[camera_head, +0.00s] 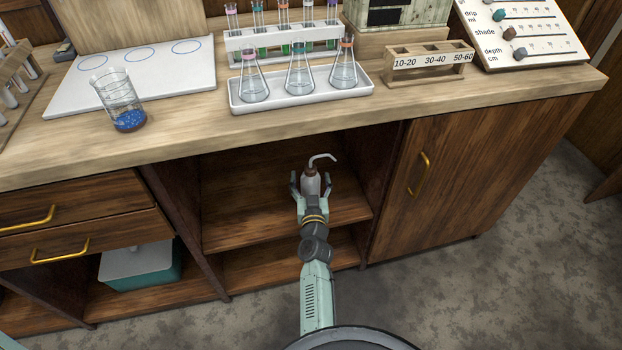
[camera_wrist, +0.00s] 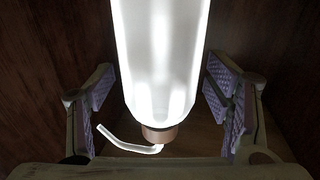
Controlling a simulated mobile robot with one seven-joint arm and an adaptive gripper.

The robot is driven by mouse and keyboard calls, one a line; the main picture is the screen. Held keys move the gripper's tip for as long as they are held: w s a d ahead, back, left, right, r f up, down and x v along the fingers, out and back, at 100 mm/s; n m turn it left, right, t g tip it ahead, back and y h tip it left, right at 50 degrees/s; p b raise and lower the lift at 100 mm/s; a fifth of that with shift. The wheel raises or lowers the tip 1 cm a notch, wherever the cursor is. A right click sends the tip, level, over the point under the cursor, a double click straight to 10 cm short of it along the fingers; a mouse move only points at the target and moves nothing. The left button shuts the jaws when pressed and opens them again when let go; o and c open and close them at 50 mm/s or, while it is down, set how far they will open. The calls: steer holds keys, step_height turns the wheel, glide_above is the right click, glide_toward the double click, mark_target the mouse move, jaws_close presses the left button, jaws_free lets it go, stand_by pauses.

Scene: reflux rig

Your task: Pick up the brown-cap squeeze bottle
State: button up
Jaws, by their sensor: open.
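The brown-cap squeeze bottle (camera_head: 311,183) stands upright on the upper shelf of the open cabinet bay, with its bent white spout pointing right. In the wrist view the white bottle body (camera_wrist: 160,60) fills the middle, with its brown cap (camera_wrist: 160,134) and bent spout toward the bottom. My gripper (camera_head: 311,186) reaches into the bay with one finger on each side of the bottle. In the wrist view my gripper (camera_wrist: 168,108) has its purple pads spread wide, with a visible gap to the bottle on both sides. The bottle's lower part is partly hidden by my gripper in the head view.
The bay's shelf (camera_head: 240,220) is otherwise bare, with side walls close by and the countertop (camera_head: 190,125) above. Flasks stand in a white tray (camera_head: 300,104) on the counter, and a beaker (camera_head: 118,100) stands left of it. A closed door (camera_head: 450,180) is at right.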

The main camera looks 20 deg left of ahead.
steer(key=shift+w, duration=0.1)
steer(key=shift+c, duration=0.4)
steer(key=c, duration=0.8)
steer(key=shift+r, duration=0.1)
steer(key=shift+r, duration=0.2)
